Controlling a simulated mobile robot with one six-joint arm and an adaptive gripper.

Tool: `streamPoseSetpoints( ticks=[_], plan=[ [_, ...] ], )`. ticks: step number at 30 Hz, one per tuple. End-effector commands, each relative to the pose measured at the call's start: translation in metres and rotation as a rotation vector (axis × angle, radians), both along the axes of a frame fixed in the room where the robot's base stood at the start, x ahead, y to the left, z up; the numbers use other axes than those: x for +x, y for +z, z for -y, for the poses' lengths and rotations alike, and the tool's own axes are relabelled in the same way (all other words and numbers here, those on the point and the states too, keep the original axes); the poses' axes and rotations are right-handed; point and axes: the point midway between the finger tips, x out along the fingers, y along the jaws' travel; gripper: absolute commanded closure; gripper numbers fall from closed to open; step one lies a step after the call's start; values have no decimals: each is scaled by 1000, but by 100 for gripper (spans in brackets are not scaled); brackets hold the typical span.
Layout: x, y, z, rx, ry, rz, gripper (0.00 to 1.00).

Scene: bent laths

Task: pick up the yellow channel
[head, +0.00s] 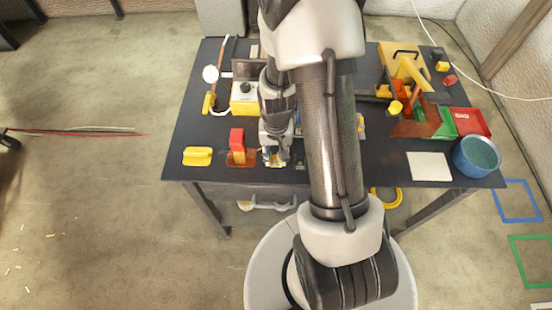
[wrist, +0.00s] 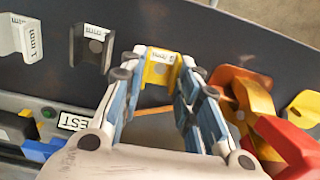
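The yellow channel (wrist: 160,68) is a short, bent yellow piece with a small white written label. In the wrist view it sits on the dark tabletop, between the fingertips of my gripper (wrist: 160,75). The blue-and-white fingers are spread, one on each side of the channel. I cannot tell whether either fingertip touches it. In the head view my gripper (head: 274,157) is low near the table's front edge, and the channel is largely hidden there.
In the wrist view, a grey channel (wrist: 92,47) and a white channel (wrist: 30,40) stand to the left. An orange-brown piece (wrist: 243,90) and a red block (wrist: 288,142) are close on the right.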

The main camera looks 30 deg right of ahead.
Motion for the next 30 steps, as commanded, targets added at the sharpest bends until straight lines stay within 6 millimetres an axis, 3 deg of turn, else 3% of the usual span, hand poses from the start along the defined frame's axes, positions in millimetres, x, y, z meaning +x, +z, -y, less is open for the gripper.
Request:
streamPoseSetpoints(
  ticks=[9,20,26,30],
  plan=[
    [0,0,0,0,0,0,94],
    [1,8,0,-1,0,2,94],
    [1,39,0,-1,0,4,94],
    [1,77,0,-2,0,6,94]
  ],
)
